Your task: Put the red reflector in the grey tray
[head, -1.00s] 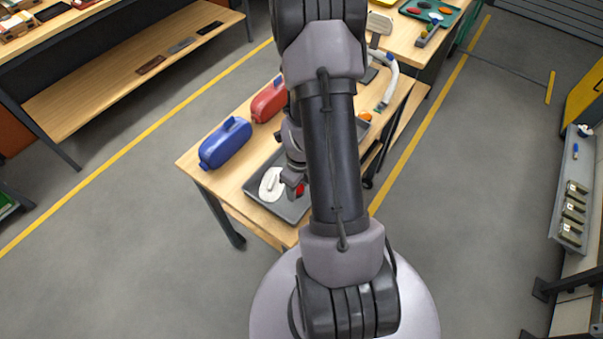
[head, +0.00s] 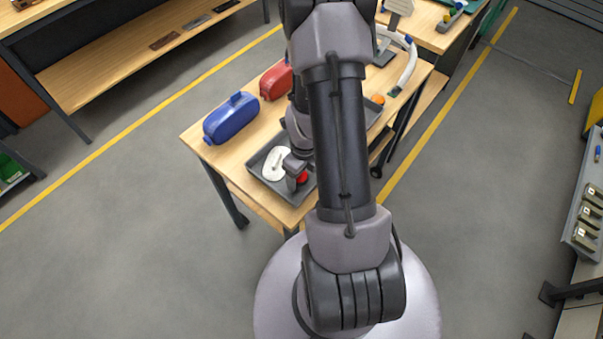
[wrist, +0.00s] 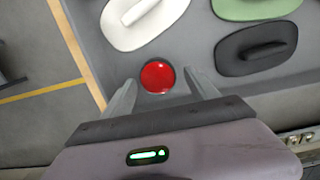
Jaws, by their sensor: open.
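The red reflector (wrist: 157,76) is a round, glossy red disc. In the wrist view it lies on or just above the grey tray's floor (wrist: 196,45); I cannot tell which. My gripper (wrist: 160,78) is open, with one finger on each side of the reflector and small gaps showing. In the head view the reflector (head: 302,178) shows as a red spot beside my gripper (head: 296,172), low over the near part of the grey tray (head: 284,193). My arm hides much of the tray's right side.
A white oval piece (wrist: 140,22) lies close to the reflector in the tray, with a black one (wrist: 256,48) and a green one (wrist: 255,8) beyond. A blue case (head: 231,118) and a red case (head: 276,80) stand on the table left of the tray.

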